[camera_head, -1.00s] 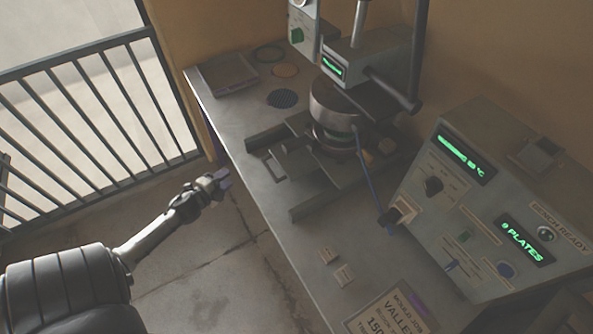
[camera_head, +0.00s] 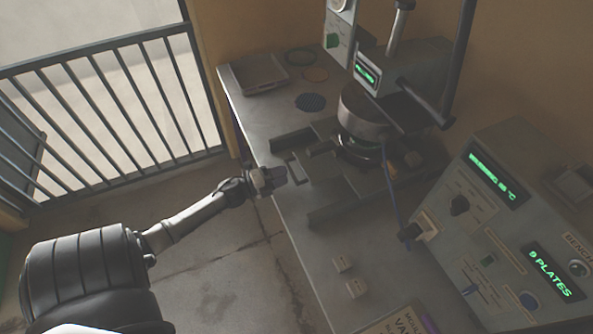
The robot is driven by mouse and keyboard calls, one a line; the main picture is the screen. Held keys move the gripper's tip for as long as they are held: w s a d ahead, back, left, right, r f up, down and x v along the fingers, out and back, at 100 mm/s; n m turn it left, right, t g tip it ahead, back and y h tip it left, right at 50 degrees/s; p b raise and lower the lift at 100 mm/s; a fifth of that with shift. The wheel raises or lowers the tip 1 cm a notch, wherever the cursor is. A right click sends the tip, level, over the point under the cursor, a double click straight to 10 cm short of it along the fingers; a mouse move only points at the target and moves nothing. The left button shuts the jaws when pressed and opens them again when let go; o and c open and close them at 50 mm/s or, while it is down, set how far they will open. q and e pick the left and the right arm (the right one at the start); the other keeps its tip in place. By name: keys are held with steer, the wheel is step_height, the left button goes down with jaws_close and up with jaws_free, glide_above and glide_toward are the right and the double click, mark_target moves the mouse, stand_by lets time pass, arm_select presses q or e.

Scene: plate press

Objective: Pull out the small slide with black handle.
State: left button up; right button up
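The small slide (camera_head: 325,168) sits between two dark rails at the front of the press (camera_head: 365,110). Its black handle (camera_head: 294,172) points toward the table's left edge. My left gripper (camera_head: 279,176) is at that edge, just left of the handle and close to it. Whether it touches the handle I cannot tell. Its fingers are small and seen from behind, so their opening is unclear. My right gripper is not in view.
The dark rails (camera_head: 345,205) flank the slide. A control box (camera_head: 500,220) with green displays stands at the right. A tray (camera_head: 258,75) and several flat discs lie at the back left. A railing (camera_head: 110,100) stands at left.

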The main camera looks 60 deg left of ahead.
arm_select(q)
steer(key=shift+w+d, duration=0.2)
steer(key=shift+w, duration=1.2)
steer(key=shift+w+d, duration=0.15)
steer(key=shift+w, duration=1.25)
jaws_close()
steer(key=shift+s+f, duration=0.1)
